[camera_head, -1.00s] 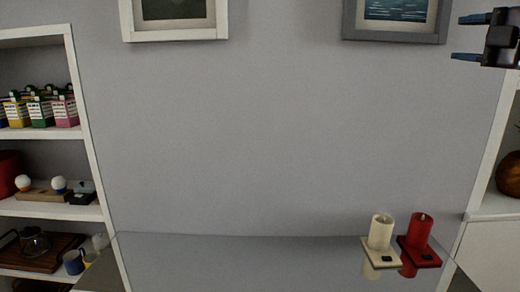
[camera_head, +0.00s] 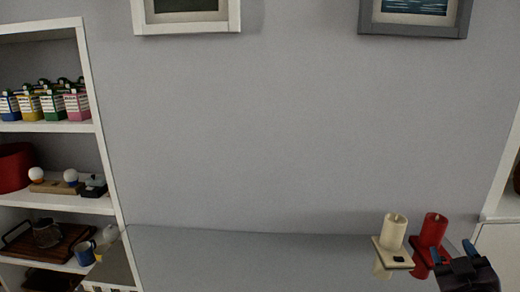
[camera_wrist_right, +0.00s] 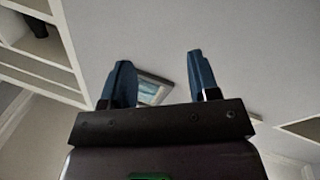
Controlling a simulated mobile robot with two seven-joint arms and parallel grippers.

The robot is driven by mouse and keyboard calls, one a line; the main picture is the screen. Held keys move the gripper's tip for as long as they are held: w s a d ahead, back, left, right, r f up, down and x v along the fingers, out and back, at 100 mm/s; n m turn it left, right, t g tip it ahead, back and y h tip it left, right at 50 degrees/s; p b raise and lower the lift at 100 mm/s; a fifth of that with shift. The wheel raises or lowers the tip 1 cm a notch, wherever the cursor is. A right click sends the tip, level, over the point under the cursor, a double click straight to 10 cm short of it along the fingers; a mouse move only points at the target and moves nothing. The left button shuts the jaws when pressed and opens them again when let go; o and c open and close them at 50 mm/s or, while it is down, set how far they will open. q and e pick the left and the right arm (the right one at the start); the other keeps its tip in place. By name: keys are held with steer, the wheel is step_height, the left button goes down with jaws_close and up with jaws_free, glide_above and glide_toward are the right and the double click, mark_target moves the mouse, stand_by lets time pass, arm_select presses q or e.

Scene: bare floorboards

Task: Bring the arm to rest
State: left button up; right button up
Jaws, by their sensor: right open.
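My right gripper (camera_head: 453,250) is at the lower right of the head view, in front of the red candle and its stand. It also shows in the right wrist view (camera_wrist_right: 160,75), where its two blue fingers stand apart with nothing between them. Behind the fingers are the grey wall and a framed picture (camera_wrist_right: 153,90). My left gripper is in neither view.
A cream candle (camera_head: 394,232) and a red candle (camera_head: 433,229) stand on small square holders on a reflective grey surface (camera_head: 240,262). A shelf (camera_head: 60,127) with cartons, mugs and a tray is at left. The surface's middle is clear.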

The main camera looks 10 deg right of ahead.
steer(key=s+a+f+m+g+y, duration=0.1)
steer(key=s+a+f+g, duration=0.2)
steer(key=s+f+g, duration=0.4)
steer(key=s+a+f+m+g, duration=0.25)
steer(key=s+f, duration=0.25)
steer(key=f, duration=0.4)
steer(key=s+a+f+n+g+y, duration=0.1)
steer(key=s+a+f+g+y, duration=0.2)
steer(key=s+a, duration=0.35)
steer(key=s+a+f+n+g+y, duration=0.1)
steer(key=s+a+f+g+y, duration=0.15)
steer(key=s+a, duration=0.4)
steer(key=w+f+n+t, duration=0.1)
steer(key=w+f+t, duration=0.7)
steer(key=f, duration=0.1)
steer(key=shift+w+d+y, duration=0.2)
steer(key=shift+d+y, duration=0.15)
